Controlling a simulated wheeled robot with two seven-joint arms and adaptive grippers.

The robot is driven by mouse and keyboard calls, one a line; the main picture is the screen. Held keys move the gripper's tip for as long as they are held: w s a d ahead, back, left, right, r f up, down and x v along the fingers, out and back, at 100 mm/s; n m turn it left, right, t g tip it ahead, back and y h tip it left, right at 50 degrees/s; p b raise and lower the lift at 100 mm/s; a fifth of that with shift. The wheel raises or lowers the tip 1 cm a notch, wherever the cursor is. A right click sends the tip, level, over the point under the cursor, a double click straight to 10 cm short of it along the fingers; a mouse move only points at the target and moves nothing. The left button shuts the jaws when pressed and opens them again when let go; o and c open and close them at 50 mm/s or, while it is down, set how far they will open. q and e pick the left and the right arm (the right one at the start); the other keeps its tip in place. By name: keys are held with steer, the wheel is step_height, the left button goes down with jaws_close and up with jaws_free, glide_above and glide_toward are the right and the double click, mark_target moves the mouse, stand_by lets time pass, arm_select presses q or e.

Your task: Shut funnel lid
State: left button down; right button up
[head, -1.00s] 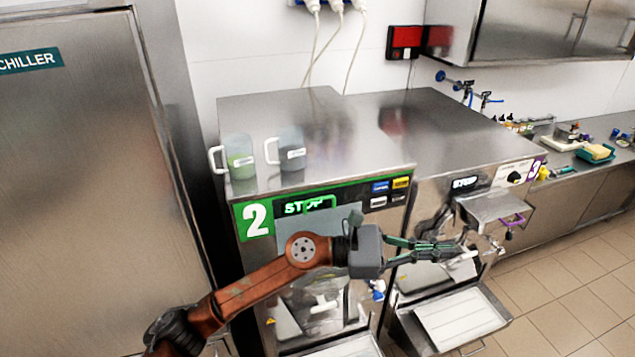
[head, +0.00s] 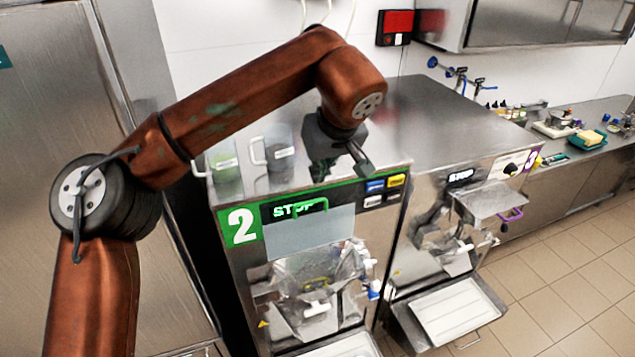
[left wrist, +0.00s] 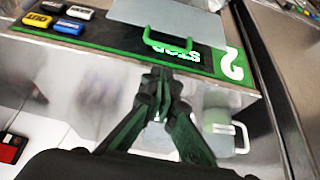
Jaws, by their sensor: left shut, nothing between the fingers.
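The funnel lid (head: 312,236) of machine 2 is a pale grey plate with a green handle (head: 322,207) at its top edge. It stands upright against the machine's front, partly in front of the STOP display, above the open funnel (head: 318,270). In the left wrist view, the lid (left wrist: 185,15) and its green handle (left wrist: 170,47) show upside down. My left gripper (head: 322,176) is shut and empty. It is above the front part of machine 2's top, behind the lid and apart from it. The left wrist view shows its closed fingers (left wrist: 160,80). My right gripper is out of view.
Two measuring jugs, one with green contents (head: 226,170) and one with grey (head: 279,155), stand on machine 2's top close beside my left gripper. Machine 3 (head: 470,130) is to the right; its lid (head: 488,201) with purple handle lies flat. A chiller stands at left.

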arm_select(q)
steer(key=p+x, duration=0.1)
steer(key=x, duration=0.7)
steer(key=shift+w+a+f+p, duration=0.1)
steer(key=shift+a+f+p, duration=0.1)
steer(key=shift+p, duration=0.2)
steer(key=shift+w+f, duration=0.25)
steer(key=shift+f, duration=0.3)
steer(key=shift+s+d, duration=0.1)
steer(key=shift+d, duration=0.1)
